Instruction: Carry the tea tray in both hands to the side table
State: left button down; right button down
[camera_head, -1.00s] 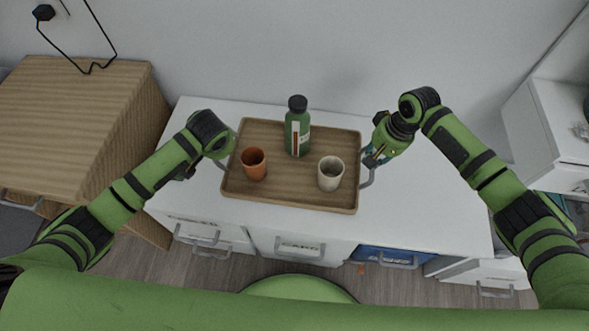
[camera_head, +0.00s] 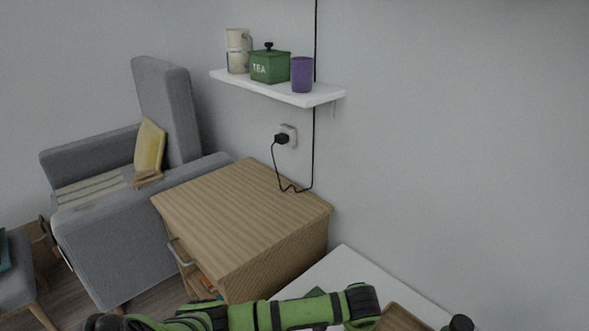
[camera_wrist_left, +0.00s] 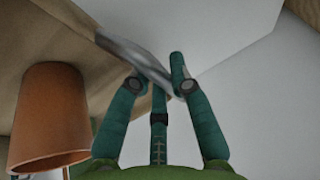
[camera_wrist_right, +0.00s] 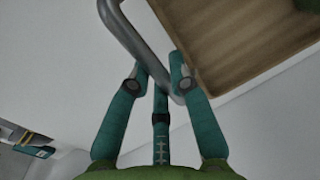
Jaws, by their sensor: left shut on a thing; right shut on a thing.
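The wooden tea tray (camera_head: 400,318) shows only as a corner at the bottom of the head view, over the white desk, with the bottle's dark cap (camera_head: 461,323) beside it. In the right wrist view, my right gripper (camera_wrist_right: 160,72) is shut on the other handle (camera_wrist_right: 128,32), beside the tray (camera_wrist_right: 245,45). The wooden side table (camera_head: 240,210) has a clear top. The pale cup is not visible.
A wall shelf (camera_head: 285,90) above the side table holds a jug, a green tea tin and a purple cup. A plug and cable (camera_head: 282,139) hang on the wall behind. A grey armchair (camera_head: 120,230) stands left. The white desk (camera_head: 345,270) adjoins the side table.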

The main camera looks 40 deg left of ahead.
aim_at(237, 201)
jog(key=k+j+z, duration=0.1)
jog(key=z, duration=0.3)
jog(key=k+z, duration=0.2)
jog(key=z, duration=0.2)
jog(key=k+z, duration=0.15)
jog(key=z, duration=0.25)
jog(key=k+l+z, duration=0.1)
jog(key=z, duration=0.3)
jog(key=k+j+z, duration=0.15)
jog(key=k+z, duration=0.45)
jog(key=z, duration=0.2)
jog(key=k+u, duration=0.2)
jog(key=k, duration=0.2)
jog(key=k+j+u, duration=0.25)
jog(key=k+u, duration=0.1)
jog(key=u, duration=0.35)
jog(key=k+u, duration=0.15)
jog(key=u, duration=0.3)
jog(key=k+j+u, duration=0.1)
jog(key=u, duration=0.4)
jog(key=k+u, duration=0.1)
jog(key=u, duration=0.35)
jog(key=i+j, duration=0.05)
